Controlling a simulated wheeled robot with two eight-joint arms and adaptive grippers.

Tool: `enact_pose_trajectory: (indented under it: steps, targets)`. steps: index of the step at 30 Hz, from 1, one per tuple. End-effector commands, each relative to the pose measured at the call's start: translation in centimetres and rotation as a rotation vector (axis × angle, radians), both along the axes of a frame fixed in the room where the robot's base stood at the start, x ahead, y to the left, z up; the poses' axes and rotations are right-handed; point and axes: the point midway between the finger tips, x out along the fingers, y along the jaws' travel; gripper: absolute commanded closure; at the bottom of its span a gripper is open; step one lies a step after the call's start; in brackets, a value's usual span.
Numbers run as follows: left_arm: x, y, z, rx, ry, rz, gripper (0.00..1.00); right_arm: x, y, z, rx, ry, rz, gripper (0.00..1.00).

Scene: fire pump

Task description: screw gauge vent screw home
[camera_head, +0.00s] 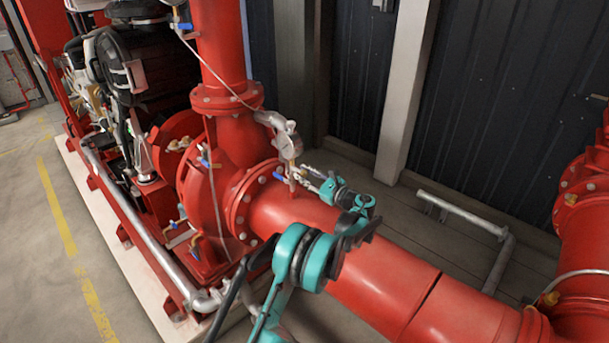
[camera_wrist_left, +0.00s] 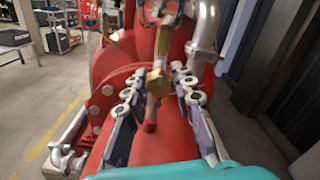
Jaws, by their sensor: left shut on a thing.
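My left gripper (camera_head: 306,178) reaches from the front to the small fittings on top of the big red horizontal pipe (camera_head: 350,245). In the left wrist view its two padded fingers (camera_wrist_left: 158,75) stand on either side of a brass fitting (camera_wrist_left: 158,84) on a short red stub (camera_wrist_left: 150,115). The gripper is shut on a small part there, which I take to be the gauge vent screw; I cannot tell the screw apart from the brass. My right gripper is not in view.
A silver elbow pipe (camera_wrist_left: 206,25) rises close beside the fingers. The red pump casing (camera_head: 205,190) and flange stand to the left. A low grey pipe rail (camera_head: 462,209) runs along the floor at right. The floor at far left is clear.

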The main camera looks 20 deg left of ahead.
Motion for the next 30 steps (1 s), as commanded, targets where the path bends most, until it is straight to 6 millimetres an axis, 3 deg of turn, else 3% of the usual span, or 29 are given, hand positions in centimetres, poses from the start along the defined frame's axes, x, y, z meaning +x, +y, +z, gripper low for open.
enact_pose_trajectory:
  steps: [9, 26, 27, 29, 30]
  targets:
    - [-0.02, 0.01, -0.06, 0.042, 0.122, 0.0, 1.0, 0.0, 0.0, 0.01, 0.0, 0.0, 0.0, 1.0]
    - [-0.04, 0.01, -0.07, 0.051, 0.15, 0.001, 1.0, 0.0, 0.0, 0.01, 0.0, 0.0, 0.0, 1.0]
    - [-0.04, 0.01, -0.07, 0.051, 0.15, 0.001, 0.7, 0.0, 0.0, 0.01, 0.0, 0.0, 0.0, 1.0]
    - [-0.04, 0.01, -0.07, 0.051, 0.15, 0.001, 0.54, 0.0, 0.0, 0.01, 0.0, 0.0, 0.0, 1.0]
    - [-0.04, 0.01, -0.06, 0.051, 0.15, 0.001, 0.53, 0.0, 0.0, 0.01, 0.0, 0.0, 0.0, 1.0]
